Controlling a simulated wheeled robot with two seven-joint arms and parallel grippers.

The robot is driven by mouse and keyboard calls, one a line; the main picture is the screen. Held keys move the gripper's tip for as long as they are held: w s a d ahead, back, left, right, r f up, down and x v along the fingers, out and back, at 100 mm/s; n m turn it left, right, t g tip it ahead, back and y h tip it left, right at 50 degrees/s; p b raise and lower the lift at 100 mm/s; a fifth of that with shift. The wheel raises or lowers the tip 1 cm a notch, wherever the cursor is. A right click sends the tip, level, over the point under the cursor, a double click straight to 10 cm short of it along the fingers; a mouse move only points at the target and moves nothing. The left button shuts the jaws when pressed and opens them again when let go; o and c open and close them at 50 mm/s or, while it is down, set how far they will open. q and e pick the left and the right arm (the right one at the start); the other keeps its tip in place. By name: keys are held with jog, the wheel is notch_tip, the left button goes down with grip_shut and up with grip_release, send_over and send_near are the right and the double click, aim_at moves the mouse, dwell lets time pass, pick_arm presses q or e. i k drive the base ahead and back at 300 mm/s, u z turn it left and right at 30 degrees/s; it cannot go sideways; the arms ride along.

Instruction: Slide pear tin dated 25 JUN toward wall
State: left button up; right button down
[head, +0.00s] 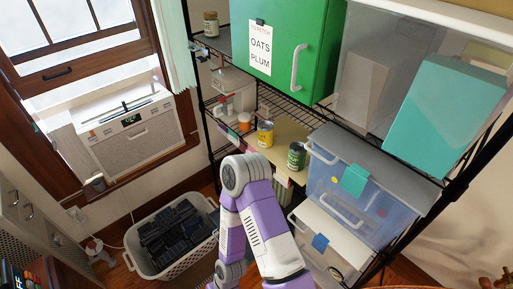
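Two tins stand on a shelf board (283,138) in the black wire rack in the head view. One is a yellow tin (265,134) and the other, nearer and to its right, is a dark green tin (297,156). Their labels and dates are too small to read, so I cannot tell which is the pear tin dated 25 JUN. One purple and white arm of mine rises at bottom centre and bends back down in front of the rack, below the tins. No gripper fingers show in the frame.
A green cabinet (284,45) labelled OATS PLUM hangs above the tins. A clear bin (355,195) with a grey lid stands close right of the green tin. An orange-lidded jar (244,121) is left of the yellow tin. A white basket (172,270) is on the floor.

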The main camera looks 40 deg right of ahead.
aim_at(265, 128)
jog(key=u, duration=0.3)
jog(key=k, duration=0.15)
jog(key=z, duration=1.1)
